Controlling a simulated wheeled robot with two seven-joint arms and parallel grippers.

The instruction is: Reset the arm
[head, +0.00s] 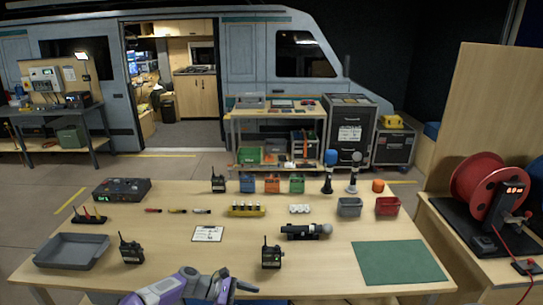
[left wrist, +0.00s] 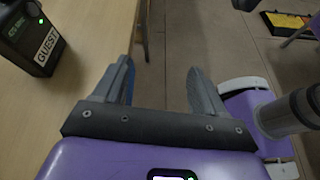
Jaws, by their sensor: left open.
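My left gripper (head: 236,287) is at the bottom of the head view, by the front edge of the table, with its purple arm coming in from the lower left. In the left wrist view the gripper (left wrist: 160,72) is open, its two grey fingers wide apart with nothing between them. One finger is over the tabletop and the other over the floor. A black radio labelled GUEST (left wrist: 32,38) stands on the table left of the fingers, apart from them. My right gripper is not in view.
The wooden table (head: 300,270) holds a black radio (head: 271,255) near the left gripper, another radio (head: 131,250), a grey tray (head: 72,251), a microphone (head: 305,231) and a green mat (head: 402,262). A red cable reel (head: 478,182) stands at the right. Floor (left wrist: 185,40) is open beyond the table edge.

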